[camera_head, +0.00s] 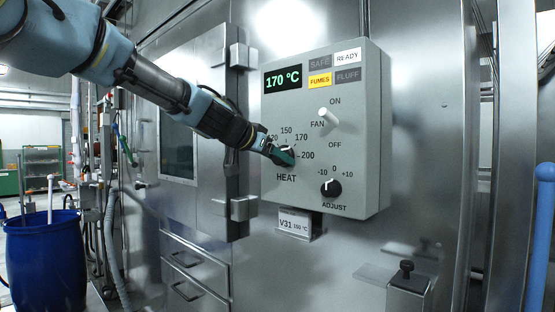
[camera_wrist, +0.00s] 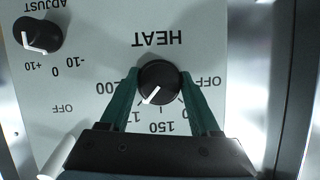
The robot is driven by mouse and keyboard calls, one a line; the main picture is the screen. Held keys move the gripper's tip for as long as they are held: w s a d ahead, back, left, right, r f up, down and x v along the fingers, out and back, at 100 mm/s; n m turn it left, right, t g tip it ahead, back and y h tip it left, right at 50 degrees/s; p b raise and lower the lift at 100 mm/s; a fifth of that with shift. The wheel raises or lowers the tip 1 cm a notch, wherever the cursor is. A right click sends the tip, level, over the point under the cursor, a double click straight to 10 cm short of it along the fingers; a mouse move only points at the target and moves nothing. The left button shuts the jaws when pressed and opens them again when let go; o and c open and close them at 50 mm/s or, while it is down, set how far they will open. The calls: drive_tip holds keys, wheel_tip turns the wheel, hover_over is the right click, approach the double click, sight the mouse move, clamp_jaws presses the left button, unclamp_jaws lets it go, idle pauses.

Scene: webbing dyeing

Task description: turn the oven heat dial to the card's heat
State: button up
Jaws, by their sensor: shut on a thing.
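The black heat dial (camera_wrist: 160,77) is on the grey control box (camera_head: 369,120). My gripper (camera_head: 284,156) is shut on it, with green fingers on both sides in the wrist view (camera_wrist: 159,80). The green display (camera_head: 283,78) reads 170 °C. The card (camera_head: 295,224) under the box reads V31 150 °C. My fingers hide most of the dial in the head view.
A white fan switch (camera_head: 328,115) sits above and right of the dial. A black adjust knob (camera_head: 331,187) is below right, its pointer near 0. READY and FUMES are lit; SAFE and FLUFF are dark. A blue barrel (camera_head: 42,262) stands at far left.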

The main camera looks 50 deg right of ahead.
drive_tip(key=n+b, duration=0.1)
drive_tip(key=n+g+b, duration=0.1)
drive_tip(key=b, duration=0.1)
drive_tip(key=shift+w+f+g, duration=0.1)
drive_tip(key=shift+f+g, duration=0.15)
drive_tip(key=shift+g, duration=0.05)
drive_tip(key=shift+r+n+g+b, duration=0.15)
drive_tip(key=shift+n+g+b, duration=1.05)
drive_tip(key=shift+n+b, duration=0.55)
drive_tip(key=o, duration=1.4)
drive_tip(key=shift+r, duration=0.1)
drive_tip(key=shift+c, duration=0.2)
drive_tip(key=b+v, duration=0.4)
drive_tip(key=v, duration=0.6)
drive_tip(key=shift+a, duration=0.4)
